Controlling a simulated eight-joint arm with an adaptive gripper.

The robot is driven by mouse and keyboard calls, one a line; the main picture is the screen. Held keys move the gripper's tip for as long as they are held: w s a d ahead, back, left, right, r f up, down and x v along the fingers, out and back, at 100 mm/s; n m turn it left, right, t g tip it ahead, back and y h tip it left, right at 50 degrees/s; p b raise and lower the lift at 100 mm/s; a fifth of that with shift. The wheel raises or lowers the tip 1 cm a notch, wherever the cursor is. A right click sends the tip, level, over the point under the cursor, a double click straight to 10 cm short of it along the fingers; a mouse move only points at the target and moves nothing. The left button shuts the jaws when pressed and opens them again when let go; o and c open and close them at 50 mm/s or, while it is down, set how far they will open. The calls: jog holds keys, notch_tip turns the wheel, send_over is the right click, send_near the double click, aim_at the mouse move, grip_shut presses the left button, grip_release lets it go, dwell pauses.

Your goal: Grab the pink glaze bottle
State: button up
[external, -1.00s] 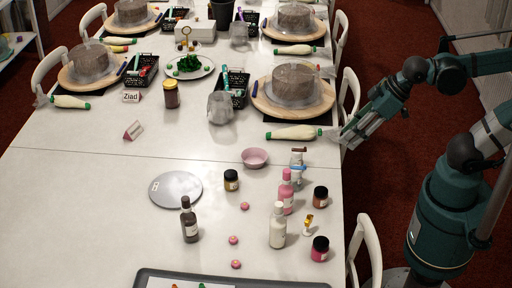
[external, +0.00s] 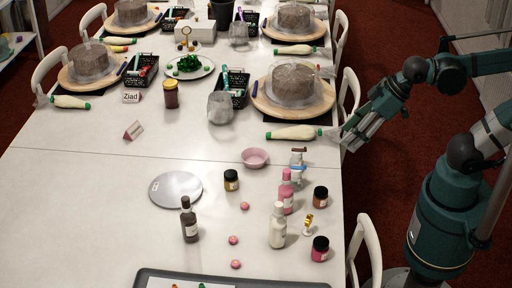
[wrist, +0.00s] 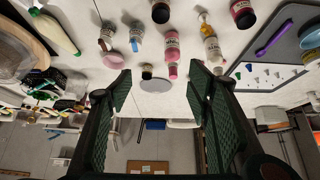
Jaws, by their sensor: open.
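The pink glaze bottle (external: 286,194) stands upright on the white table, between the white bottle and the small jars. It also shows in the wrist view (wrist: 171,55), beyond and between my fingertips. My gripper (external: 346,136) is at the table's right edge, behind and to the right of the bottle, and touches nothing that I can make out. In the wrist view my gripper (wrist: 158,85) has its two green-padded fingers wide apart, with nothing between them.
A dark bottle (external: 189,221) and a round scale (external: 175,189) stand left. A chair (external: 366,255) is at the right edge.

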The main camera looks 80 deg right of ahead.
jog(key=shift+w, duration=0.15)
jog(key=n+g+p, duration=0.4)
jog(key=n+p, duration=0.3)
jog(key=n, duration=0.4)
send_near(287, 170)
jog(key=s+d, duration=0.2)
jog(key=s, duration=0.1)
jog(key=w+f+n+g+p, duration=0.1)
jog(key=w+f+n, duration=0.1)
jog(key=w+a+f+n+g+p, duration=0.1)
jog(key=f+n, duration=0.1)
jog(key=f, duration=0.1)
jog(key=w+a+f+n+p, duration=0.1)
jog(key=w+f+n, duration=0.1)
jog(key=shift+w+f+n+g+p, duration=0.15)
jog(key=shift+w+n+g+p, duration=0.15)
jog(key=shift+n+g+p, duration=0.1)
jog(key=shift+w+a+f+n, duration=0.1)
jog(key=shift+w+f+n, duration=0.1)
jog(key=shift+f+n, duration=0.35)
jog(key=shift+f, duration=0.2)
jog(key=shift+f, duration=0.1)
jog(key=shift+f, duration=1.2)
